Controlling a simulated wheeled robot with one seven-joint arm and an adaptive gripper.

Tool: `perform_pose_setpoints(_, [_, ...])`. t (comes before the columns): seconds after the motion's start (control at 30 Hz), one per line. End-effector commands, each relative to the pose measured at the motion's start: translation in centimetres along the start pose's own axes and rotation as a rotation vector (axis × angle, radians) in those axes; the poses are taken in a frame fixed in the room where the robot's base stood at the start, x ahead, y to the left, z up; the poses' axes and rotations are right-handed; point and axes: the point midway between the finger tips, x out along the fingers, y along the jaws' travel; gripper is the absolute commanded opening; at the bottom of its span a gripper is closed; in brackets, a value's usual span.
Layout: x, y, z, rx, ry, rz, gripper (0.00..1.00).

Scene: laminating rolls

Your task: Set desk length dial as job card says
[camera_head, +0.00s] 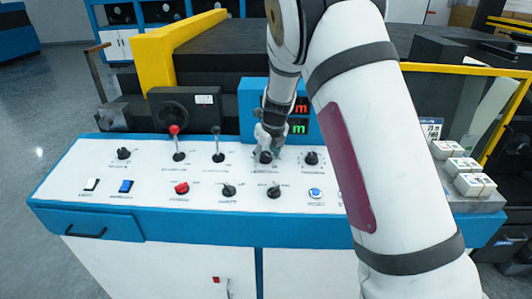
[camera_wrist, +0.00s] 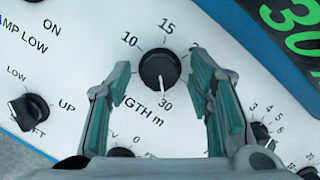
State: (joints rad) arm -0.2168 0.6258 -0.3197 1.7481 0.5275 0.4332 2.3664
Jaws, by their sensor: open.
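The length dial (camera_wrist: 158,68) is a round black knob on the white desk panel, with a label ending in "GTH m". Its white pointer points down toward the printed 30; the marks 10 and 15 lie on its upper side. In the head view the dial (camera_head: 264,158) sits partly hidden under my gripper (camera_head: 268,138). In the wrist view my gripper (camera_wrist: 161,72) is open, with one finger on each side of the dial and visible gaps to the knob. A card (camera_head: 433,130) with small print stands at the right; I cannot read it surely.
A blue display box (camera_head: 252,110) stands behind the dial, with a red and a green readout; the wrist view shows part of a green 30 (camera_wrist: 295,20). Other knobs, levers and buttons surround the dial. White blocks (camera_head: 474,185) lie at the right.

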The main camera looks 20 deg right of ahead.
Motion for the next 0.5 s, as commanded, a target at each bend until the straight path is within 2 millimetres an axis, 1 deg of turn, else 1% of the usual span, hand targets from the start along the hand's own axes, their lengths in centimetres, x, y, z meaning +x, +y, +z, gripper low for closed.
perform_pose_setpoints(0.2, [0.00, 0.00, 0.02, 0.000, -0.001, 0.000, 0.48])
perform_pose_setpoints(0.23, [0.00, 0.00, 0.03, 0.000, 0.000, 0.000, 0.43])
perform_pose_setpoints(0.27, [0.00, 0.00, 0.02, 0.000, 0.000, 0.000, 0.36])
perform_pose_setpoints(0.3, [-0.01, 0.00, 0.03, 0.000, 0.000, 0.000, 0.27])
perform_pose_setpoints(0.37, [-0.01, 0.00, 0.03, 0.000, 0.000, 0.000, 0.14])
perform_pose_setpoints(0.4, [-0.02, 0.00, 0.03, 0.000, 0.000, 0.000, 0.05])
perform_pose_setpoints(0.43, [-0.02, 0.01, 0.02, 0.000, 0.000, 0.000, 0.00])
perform_pose_setpoints(0.5, [-0.02, 0.01, 0.03, 0.000, 0.000, 0.000, 0.00])
